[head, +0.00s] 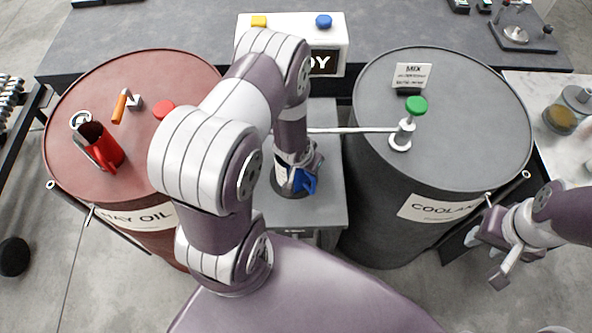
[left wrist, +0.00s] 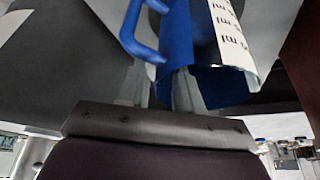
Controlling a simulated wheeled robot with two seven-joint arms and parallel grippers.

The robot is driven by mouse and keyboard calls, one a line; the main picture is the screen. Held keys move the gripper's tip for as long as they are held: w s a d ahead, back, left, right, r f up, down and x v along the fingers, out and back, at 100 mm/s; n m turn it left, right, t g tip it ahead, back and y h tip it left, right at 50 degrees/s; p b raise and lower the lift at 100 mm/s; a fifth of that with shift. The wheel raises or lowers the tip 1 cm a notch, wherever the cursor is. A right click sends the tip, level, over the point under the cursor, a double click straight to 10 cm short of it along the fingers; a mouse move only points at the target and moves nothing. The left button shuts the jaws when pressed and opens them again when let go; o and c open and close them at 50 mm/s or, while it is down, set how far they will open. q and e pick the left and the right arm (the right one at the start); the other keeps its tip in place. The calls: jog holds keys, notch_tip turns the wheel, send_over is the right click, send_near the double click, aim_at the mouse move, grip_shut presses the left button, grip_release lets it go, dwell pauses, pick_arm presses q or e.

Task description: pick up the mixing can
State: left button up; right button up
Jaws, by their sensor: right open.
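The blue mixing can (head: 304,182) stands on the grey stand between the two barrels, mostly hidden by my left arm in the head view. In the left wrist view the can (left wrist: 205,60) shows close up, with a blue handle (left wrist: 134,28) and a white strip with ml marks. My left gripper (head: 298,163) is right at the can. In the left wrist view its two fingers (left wrist: 163,88) stand a little apart against the blue; whether they grip it cannot be told. My right gripper (head: 490,258) is open and empty, right of the coolant barrel.
A red barrel (head: 178,75) holds a red jug (head: 103,150) and an orange-handled tool (head: 119,107). The dark coolant barrel (head: 470,110) carries a green-knobbed tap (head: 402,135) with a pipe reaching left and a MIX sign (head: 412,76). A white box (head: 332,45) stands behind.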

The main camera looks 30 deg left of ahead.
pick_arm(q)
jog(key=shift+w+f, duration=0.1)
jog(key=shift+f, duration=0.15)
jog(key=shift+a, duration=0.15)
jog(key=shift+c, duration=0.3)
grip_shut()
dwell(0.8)
